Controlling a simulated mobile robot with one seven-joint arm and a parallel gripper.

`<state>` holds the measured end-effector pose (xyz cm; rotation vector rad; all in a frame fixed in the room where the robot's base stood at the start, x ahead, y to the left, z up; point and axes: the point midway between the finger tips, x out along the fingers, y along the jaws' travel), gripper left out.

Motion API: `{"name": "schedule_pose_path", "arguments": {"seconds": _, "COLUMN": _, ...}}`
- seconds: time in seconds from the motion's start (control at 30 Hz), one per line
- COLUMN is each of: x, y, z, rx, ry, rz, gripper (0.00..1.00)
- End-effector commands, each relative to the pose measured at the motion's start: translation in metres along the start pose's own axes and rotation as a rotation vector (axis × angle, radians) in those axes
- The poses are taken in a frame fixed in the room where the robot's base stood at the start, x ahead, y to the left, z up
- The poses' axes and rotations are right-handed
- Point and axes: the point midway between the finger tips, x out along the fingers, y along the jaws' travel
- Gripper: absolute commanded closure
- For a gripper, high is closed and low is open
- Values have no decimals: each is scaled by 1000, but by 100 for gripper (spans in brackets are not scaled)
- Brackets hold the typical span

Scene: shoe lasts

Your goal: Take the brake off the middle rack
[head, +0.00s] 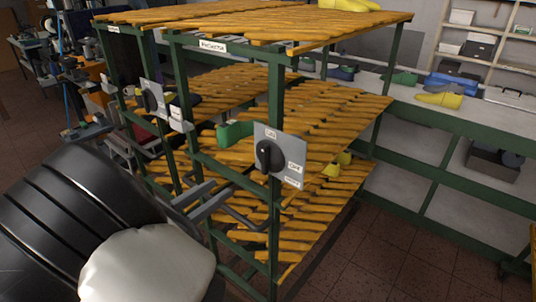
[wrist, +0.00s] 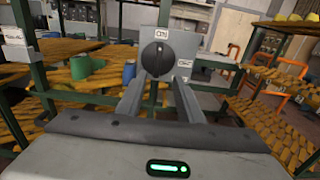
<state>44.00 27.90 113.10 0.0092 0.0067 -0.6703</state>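A green-framed rack (head: 276,105) with slatted orange-brown shelves fills the middle of the head view. On its near post is a grey plate (head: 291,144) with a black rotary knob (head: 269,157). The knob also shows in the wrist view (wrist: 156,58), its grip ridge roughly upright towards the upper label. A second label sits at its lower right; the lettering is too small to read surely. My gripper (head: 224,187) is open and empty, short of the plate. In the wrist view its fingers (wrist: 157,80) point at the knob and appear apart from it.
A second rack with a similar knob plate (head: 153,98) stands to the left. A dark bent bar (head: 243,218) juts out below the near plate. A workbench (head: 445,117) runs behind at right. Orange-framed stools (wrist: 289,68) show in the wrist view.

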Motion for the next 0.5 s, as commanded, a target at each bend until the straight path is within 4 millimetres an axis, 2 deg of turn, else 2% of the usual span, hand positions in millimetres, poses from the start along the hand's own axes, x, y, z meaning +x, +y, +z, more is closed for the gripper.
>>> {"name": "schedule_pose_path", "arguments": {"seconds": 0.07, "x": 0, "y": 3, "z": -1, "rx": -8, "ry": -11, "rz": 10, "gripper": 66}}
{"name": "schedule_pose_path", "arguments": {"seconds": 0.17, "x": 9, "y": 3, "z": 1, "rx": -8, "ry": -13, "rz": 9, "gripper": 66}}
{"name": "schedule_pose_path", "arguments": {"seconds": 0.27, "x": 26, "y": 2, "z": 1, "rx": -8, "ry": -11, "rz": 6, "gripper": 66}}
{"name": "schedule_pose_path", "arguments": {"seconds": 0.5, "x": 79, "y": 2, "z": 1, "rx": -7, "ry": -11, "rz": 4, "gripper": 66}}
